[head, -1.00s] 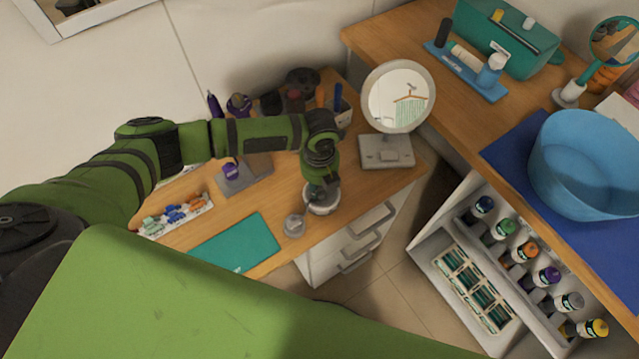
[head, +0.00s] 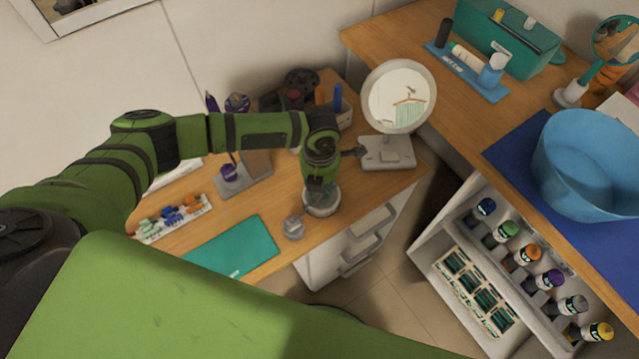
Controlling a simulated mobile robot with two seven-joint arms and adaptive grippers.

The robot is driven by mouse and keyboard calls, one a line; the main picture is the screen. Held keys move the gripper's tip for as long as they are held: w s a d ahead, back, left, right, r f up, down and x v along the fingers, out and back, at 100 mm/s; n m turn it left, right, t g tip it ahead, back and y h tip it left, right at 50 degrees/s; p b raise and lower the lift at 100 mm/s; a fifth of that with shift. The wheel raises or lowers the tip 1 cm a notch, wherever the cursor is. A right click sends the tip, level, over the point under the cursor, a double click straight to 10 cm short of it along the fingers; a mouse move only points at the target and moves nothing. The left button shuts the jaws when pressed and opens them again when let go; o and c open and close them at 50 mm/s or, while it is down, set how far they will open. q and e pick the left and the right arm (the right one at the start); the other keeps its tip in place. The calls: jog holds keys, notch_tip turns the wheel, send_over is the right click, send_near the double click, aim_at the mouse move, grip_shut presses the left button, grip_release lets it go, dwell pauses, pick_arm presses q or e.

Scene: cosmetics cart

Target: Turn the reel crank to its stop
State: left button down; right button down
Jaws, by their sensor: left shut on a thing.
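A round, pale grey base (head: 322,208), which looks like the reel, stands near the front right edge of the small wooden desk. My left arm reaches in from the left and its wrist points down over this base. My left gripper (head: 320,190) is low on top of it and shut on what looks like the crank. The crank handle is mostly hidden under the gripper and wrist, so its angle cannot be read. My right gripper is out of view.
A small grey jar (head: 293,228) stands close left of the base. A teal mat (head: 232,248) lies front left. A round mirror (head: 398,97) stands behind right. Drawers (head: 352,245) are below the desk edge. A blue basin (head: 588,165) is far right.

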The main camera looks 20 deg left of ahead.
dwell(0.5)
pick_arm(q)
jog(key=c, duration=1)
grip_release()
notch_tip(320, 180, up, 12)
jog(key=shift+r, duration=0.1)
